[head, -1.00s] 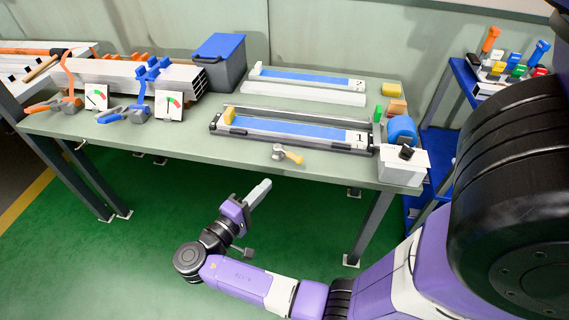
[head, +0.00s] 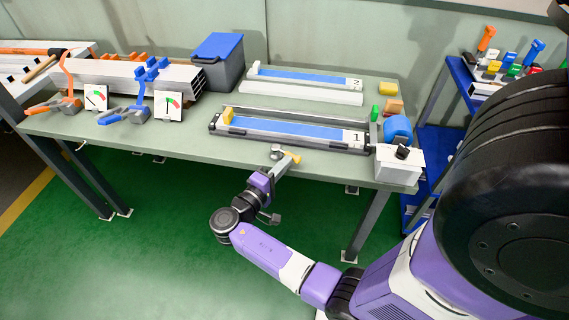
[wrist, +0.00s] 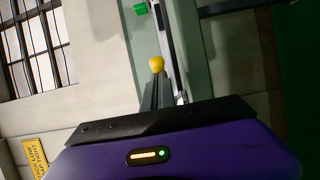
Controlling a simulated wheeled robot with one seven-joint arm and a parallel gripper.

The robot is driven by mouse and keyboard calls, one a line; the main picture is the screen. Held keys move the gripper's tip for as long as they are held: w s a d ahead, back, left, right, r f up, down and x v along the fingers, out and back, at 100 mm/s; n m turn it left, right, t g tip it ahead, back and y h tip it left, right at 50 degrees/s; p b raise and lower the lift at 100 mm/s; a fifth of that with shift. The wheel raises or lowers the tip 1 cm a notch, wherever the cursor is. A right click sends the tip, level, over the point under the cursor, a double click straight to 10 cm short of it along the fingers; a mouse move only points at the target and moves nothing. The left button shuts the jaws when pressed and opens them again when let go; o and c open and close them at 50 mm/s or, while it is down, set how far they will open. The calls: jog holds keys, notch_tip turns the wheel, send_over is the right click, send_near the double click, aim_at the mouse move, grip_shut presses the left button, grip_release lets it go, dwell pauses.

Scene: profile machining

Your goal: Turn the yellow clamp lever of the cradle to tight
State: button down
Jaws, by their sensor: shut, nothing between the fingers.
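The cradle marked 1 (head: 300,130) lies along the bench with a long blue bed and a yellow block at its left end. In front of it, near the bench's front edge, sits a small grey clamp (head: 276,150) with a yellow lever (head: 293,156) pointing right. My gripper (head: 282,163) is at the bench edge, close beside the lever, shut and empty. I cannot tell whether it touches the lever. In the wrist view, a rounded yellow end (wrist: 156,64) shows just beyond the dark fingers. My gripper hides part of the clamp.
A white box with a black knob (head: 400,163) and a blue cylinder (head: 397,129) stand at the bench's right end. A second cradle (head: 305,85) lies behind. Gauges (head: 169,105), clamps and stacked profiles fill the left. Bench surface left of the clamp is clear.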

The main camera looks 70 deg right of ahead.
aim_at(293, 169)
jog(key=s+d+n+t, duration=0.1)
jog(key=t, duration=0.1)
jog(key=s+d+n+t+h, duration=0.1)
jog(key=t, duration=0.1)
jog(key=shift+f+n, duration=0.15)
jog(key=shift+n, duration=0.15)
jog(key=shift+d, duration=0.2)
jog(key=shift+s, duration=0.1)
jog(key=shift+a, duration=0.1)
